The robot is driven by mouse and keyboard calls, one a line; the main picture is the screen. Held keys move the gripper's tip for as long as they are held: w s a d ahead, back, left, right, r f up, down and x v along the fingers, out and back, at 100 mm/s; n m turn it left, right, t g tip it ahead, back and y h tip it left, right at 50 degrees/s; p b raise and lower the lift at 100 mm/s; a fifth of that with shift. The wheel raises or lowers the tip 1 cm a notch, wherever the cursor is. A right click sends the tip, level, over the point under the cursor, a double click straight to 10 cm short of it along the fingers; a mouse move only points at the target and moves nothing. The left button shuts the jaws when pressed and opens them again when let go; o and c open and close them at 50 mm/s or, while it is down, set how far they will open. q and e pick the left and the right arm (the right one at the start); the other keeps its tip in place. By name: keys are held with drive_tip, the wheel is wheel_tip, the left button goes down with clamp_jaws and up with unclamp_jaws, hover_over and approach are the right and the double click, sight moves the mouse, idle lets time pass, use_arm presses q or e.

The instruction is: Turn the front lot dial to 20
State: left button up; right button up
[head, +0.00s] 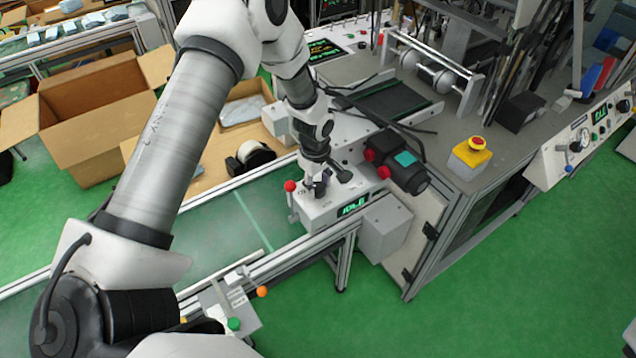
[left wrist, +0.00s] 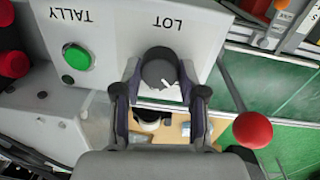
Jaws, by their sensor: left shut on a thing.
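The lot dial (left wrist: 159,68) is a dark round knob with a white pointer mark, on a light grey box (head: 325,208) at the conveyor's end. In the left wrist view the word LOT appears upside down above it, and the pointer mark slants toward the picture's lower right. My left gripper (head: 318,187) points down onto the box; in the left wrist view its fingers (left wrist: 160,84) are shut on the dial, one on each side. In the head view the gripper mostly hides the dial. No scale numbers can be read. My right gripper is not in view.
A green button (left wrist: 76,56) labelled TALLY sits beside the dial. A red-knobbed lever (head: 290,187) stands close to the gripper. The box has a green digital display (head: 354,205), too small to read surely. A dark device with red knobs (head: 396,163) is at the right.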

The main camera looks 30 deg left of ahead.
use_arm(q)
drive_tip(key=m, duration=0.4)
drive_tip(key=shift+s+f+m, duration=0.2)
drive_tip(key=shift+f+m, duration=0.05)
drive_tip(key=shift+m, duration=0.15)
drive_tip(key=m+b, duration=0.1)
drive_tip(key=m, duration=0.3)
drive_tip(key=shift+a, duration=0.1)
drive_tip(key=m+b, duration=0.1)
drive_tip(key=m, duration=0.4)
drive_tip(key=shift+m+g, duration=0.3)
drive_tip(key=shift+m, duration=0.1)
drive_tip(key=m+b, duration=0.1)
drive_tip(key=m, duration=0.3)
drive_tip(key=o, duration=0.9)
drive_tip(key=shift+o, duration=1.2)
drive_tip(key=shift+w, duration=0.2)
